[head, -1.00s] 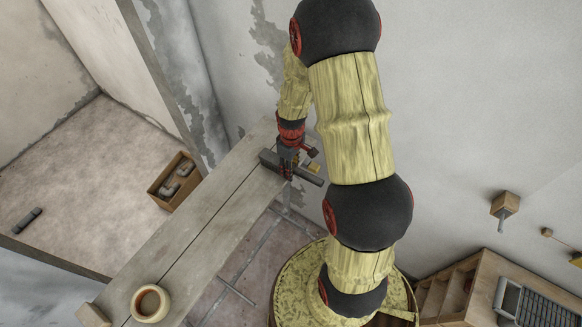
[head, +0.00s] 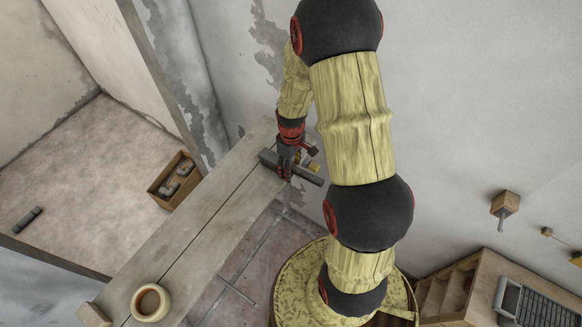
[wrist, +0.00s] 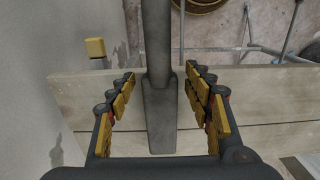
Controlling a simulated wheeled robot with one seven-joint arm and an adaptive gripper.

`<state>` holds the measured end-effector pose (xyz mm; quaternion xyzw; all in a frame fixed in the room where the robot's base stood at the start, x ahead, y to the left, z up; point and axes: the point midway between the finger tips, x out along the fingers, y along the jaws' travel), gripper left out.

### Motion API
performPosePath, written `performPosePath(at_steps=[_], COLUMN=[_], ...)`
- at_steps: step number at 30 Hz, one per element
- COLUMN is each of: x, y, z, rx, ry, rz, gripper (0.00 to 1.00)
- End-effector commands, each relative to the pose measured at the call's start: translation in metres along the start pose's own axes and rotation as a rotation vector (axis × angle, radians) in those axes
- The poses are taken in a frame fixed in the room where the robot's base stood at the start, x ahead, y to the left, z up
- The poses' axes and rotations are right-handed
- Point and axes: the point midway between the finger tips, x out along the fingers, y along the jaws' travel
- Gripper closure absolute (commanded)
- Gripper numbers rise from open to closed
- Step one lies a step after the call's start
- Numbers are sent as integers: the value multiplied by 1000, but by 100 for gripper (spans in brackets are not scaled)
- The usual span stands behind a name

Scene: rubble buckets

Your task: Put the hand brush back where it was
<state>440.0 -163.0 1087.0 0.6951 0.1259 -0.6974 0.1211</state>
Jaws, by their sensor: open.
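The hand brush, a dark grey bar with a wider block and a narrower handle (head: 310,178), lies on the grey plank (head: 215,205) near its far end by the wall. In the wrist view the brush (wrist: 160,115) lies between the two rows of finger pads, with visible gaps on both sides. Its handle points away past the plank's edge. Its bristles are not visible. My gripper (head: 285,172) is open around the brush, low over the plank; it also shows in the wrist view (wrist: 162,82).
A cream pot (head: 150,303) stands at the plank's near end. A wooden box (head: 174,181) and a dark cylinder-like object (head: 28,219) lie on the floor at left. A wall rises close beside the plank's far end. A wooden rack (head: 480,290) stands lower right.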

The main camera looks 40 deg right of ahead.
Motion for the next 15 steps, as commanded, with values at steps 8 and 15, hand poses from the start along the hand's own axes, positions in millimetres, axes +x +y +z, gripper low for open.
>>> performPosePath(at_steps=[8,15], x=[-54,-97], y=[1,1], z=[-1,-1], rx=[0,0], ry=[6,4], rz=[5,4], gripper=[49,49])
